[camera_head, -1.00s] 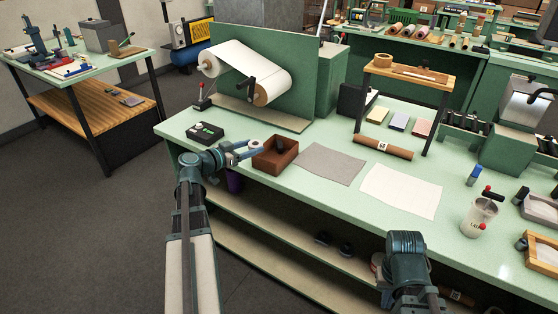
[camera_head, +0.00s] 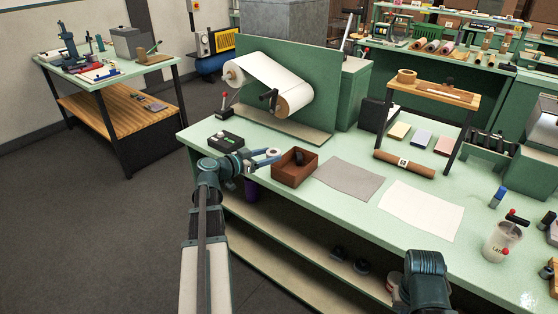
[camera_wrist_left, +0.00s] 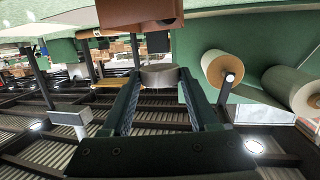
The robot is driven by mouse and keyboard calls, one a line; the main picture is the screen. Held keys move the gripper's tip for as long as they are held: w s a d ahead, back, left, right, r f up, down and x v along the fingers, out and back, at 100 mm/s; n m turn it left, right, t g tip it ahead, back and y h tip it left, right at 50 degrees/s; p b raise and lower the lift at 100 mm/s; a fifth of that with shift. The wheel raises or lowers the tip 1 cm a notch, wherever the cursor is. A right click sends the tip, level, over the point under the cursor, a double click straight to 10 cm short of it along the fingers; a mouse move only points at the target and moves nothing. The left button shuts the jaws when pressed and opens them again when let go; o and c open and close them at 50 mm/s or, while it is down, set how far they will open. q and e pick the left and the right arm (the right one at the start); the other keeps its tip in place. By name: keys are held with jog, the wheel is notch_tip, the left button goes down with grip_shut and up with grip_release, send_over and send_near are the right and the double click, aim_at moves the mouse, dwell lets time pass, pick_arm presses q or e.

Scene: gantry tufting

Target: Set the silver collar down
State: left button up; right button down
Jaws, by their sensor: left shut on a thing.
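The silver collar (camera_wrist_left: 160,77) is a short grey cylinder between the fingertips of my left gripper (camera_wrist_left: 158,92) in the left wrist view. Both fingers are shut on it. In the head view my left gripper (camera_head: 270,156) is at the bench's front-left edge, just left of the brown box (camera_head: 295,167). The collar looks small there, at the fingertips. I cannot tell whether it touches the bench. My right arm shows at the lower right of the head view, but its gripper is out of sight.
A black box with green marks (camera_head: 226,141) stands behind and left of my left gripper. A grey sheet (camera_head: 349,179) and a white sheet (camera_head: 422,211) lie right of the brown box. A paper roll (camera_head: 295,98) hangs on the green panel (camera_head: 325,105) behind.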

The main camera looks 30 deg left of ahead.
aim_at(270, 152)
pick_arm(q)
jog(key=w, duration=0.4)
jog(key=shift+w+d+f, duration=0.1)
jog(key=shift+w+f, duration=0.05)
jog(key=shift+f, duration=0.05)
jog(key=shift+w, duration=0.35)
jog(key=f+b, duration=0.3)
jog(key=shift+w+f, duration=0.1)
jog(key=shift+w, duration=0.15)
jog(key=shift+f+b, duration=0.25)
jog(key=shift+b, duration=0.2)
jog(key=shift+f+b, duration=0.65)
jog(key=o, duration=1.4)
jog(key=shift+r, duration=0.1)
